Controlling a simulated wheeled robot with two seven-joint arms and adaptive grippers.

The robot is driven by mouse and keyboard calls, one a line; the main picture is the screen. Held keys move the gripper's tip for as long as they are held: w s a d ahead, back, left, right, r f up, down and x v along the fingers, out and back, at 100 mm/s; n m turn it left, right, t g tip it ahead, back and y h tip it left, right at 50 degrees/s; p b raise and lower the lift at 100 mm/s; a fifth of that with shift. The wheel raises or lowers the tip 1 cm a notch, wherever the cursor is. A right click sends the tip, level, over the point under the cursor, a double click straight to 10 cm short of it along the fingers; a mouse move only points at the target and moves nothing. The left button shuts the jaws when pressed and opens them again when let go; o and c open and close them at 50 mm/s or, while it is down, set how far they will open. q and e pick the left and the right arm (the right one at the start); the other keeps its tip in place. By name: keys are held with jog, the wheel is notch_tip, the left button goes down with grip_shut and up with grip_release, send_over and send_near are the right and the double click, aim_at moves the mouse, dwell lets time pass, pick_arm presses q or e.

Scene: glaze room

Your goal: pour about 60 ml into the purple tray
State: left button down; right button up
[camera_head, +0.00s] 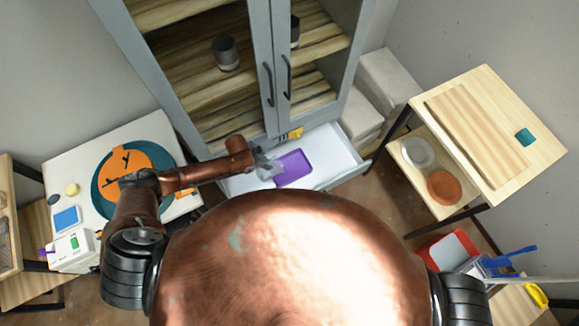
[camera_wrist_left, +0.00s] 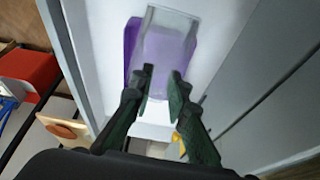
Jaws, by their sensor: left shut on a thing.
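The purple tray (camera_head: 293,168) lies in the open white drawer at the bottom of the grey cabinet. In the left wrist view the purple tray (camera_wrist_left: 130,48) is partly covered by a clear, see-through vessel (camera_wrist_left: 170,30). My left gripper (camera_head: 266,166) is over the drawer at the tray's left edge. In the wrist view its fingers (camera_wrist_left: 161,82) are shut on the clear vessel, which is in front of the tray. I cannot tell the vessel's exact tilt or how much liquid it holds. My right gripper is out of view.
The open drawer (camera_head: 342,178) has bare white floor around the tray. Cabinet doors (camera_head: 266,60) stand above it. A small yellow thing (camera_head: 295,133) is at the drawer's back. A white table (camera_head: 75,165) is left; a wooden table (camera_head: 500,115) is right.

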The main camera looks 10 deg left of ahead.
pick_arm(q)
jog(key=shift+w+d, duration=0.2)
jog(key=shift+w+d+r+g+y, duration=0.15)
jog(key=shift+w+d+g+y, duration=0.15)
jog(key=shift+d+y, duration=0.1)
jog(key=shift+d+r, duration=0.1)
jog(key=shift+d, duration=0.05)
dwell(0.5)
jog(key=shift+w+d, duration=0.2)
jog(key=shift+d, duration=0.1)
jog(key=shift+r+y, duration=0.1)
jog(key=shift+y, duration=0.2)
